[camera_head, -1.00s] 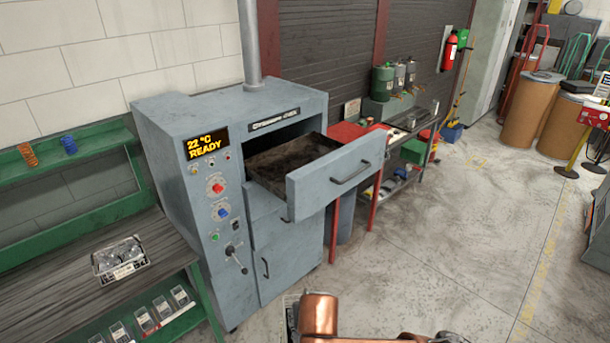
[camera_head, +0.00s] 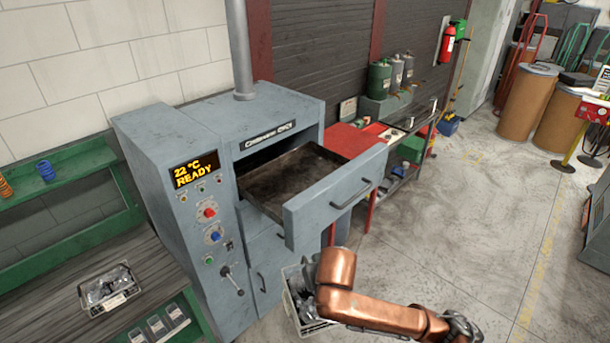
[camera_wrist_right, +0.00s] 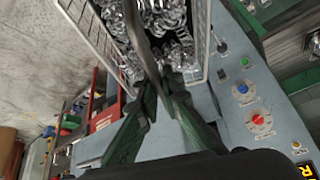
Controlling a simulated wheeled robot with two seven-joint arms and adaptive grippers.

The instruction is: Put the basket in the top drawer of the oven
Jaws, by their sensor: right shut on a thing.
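The grey oven (camera_head: 180,170) stands in the middle of the head view. Its top drawer (camera_head: 335,195) is pulled out, and the drawer's dark floor looks empty. The wire basket (camera_head: 293,318) is low in front of the oven, below the drawer front, partly hidden by my copper right arm. In the right wrist view the basket (camera_wrist_right: 92,38) holds many shiny metal coils. My right gripper (camera_wrist_right: 168,88) is shut on the basket, at a thin bar over its middle. In the head view the gripper itself is hidden behind my arm. My left gripper is not in view.
A green bench (camera_head: 150,262) with a clear container of metal parts (camera_head: 108,290) stands left of the oven. A red worktable (camera_head: 345,138) with cans stands behind the drawer. The floor (camera_head: 460,230) to the right is open.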

